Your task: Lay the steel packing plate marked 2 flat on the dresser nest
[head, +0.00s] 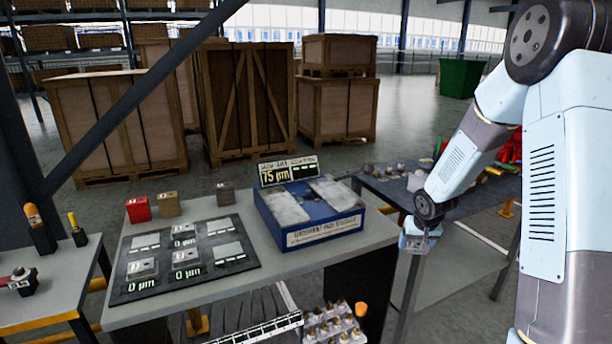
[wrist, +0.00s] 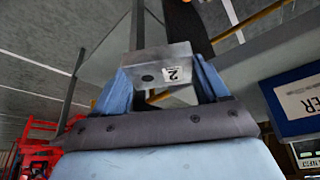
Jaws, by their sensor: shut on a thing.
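My gripper (head: 416,243) hangs in the air just off the right end of the grey bench, right of the blue dresser. In the wrist view my gripper (wrist: 163,82) is shut on a grey steel plate (wrist: 150,67) with a white label reading 2. The plate sits between the two blue fingers. The blue dresser (head: 320,234) stands on the bench, with two pale grey pads on top and a dark gap between them; which part is the nest I cannot tell. The dresser's labelled side (wrist: 300,105) shows at the right of the wrist view, apart from the plate.
A sign reading 75 µm (head: 287,171) stands behind the dresser. A black board (head: 215,283) with several plates and 0 µm readouts lies left of it. Red, tan and grey blocks stand behind the board. A cluttered second table (head: 385,188) stands beyond my gripper.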

